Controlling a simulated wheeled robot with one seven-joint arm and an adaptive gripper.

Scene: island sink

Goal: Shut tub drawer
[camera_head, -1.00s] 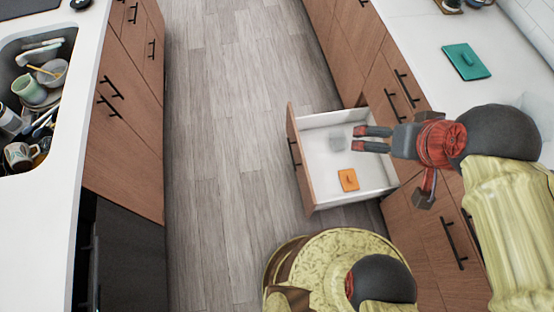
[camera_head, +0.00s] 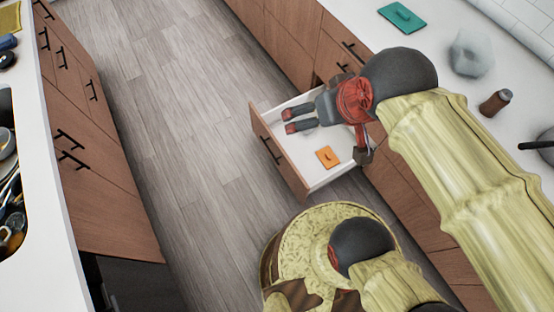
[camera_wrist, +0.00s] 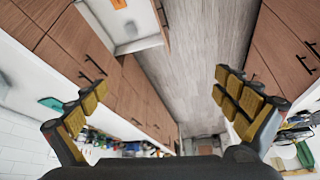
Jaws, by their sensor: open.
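The open drawer (camera_head: 293,181) sticks out from the right-hand cabinet into the aisle, with a wooden front, dark handle and white inside. An orange lid-like piece (camera_head: 327,157) lies on its floor. In the head view my gripper (camera_head: 289,121) appears over the far part of the drawer, its fingers apart and pointing left toward the drawer front; it holds nothing. It hides part of the drawer's inside. The wrist view shows the open fingers (camera_wrist: 160,105) with an empty gap, and the drawer (camera_wrist: 138,42) at the top with a small grey item in it.
The right counter (camera_head: 470,75) holds a teal lid (camera_head: 402,16), a clear container (camera_head: 470,52) and a brown bottle (camera_head: 495,103). The left counter (camera_head: 45,200) has a sink full of dishes at its edge. The wood floor (camera_head: 165,100) between them is clear.

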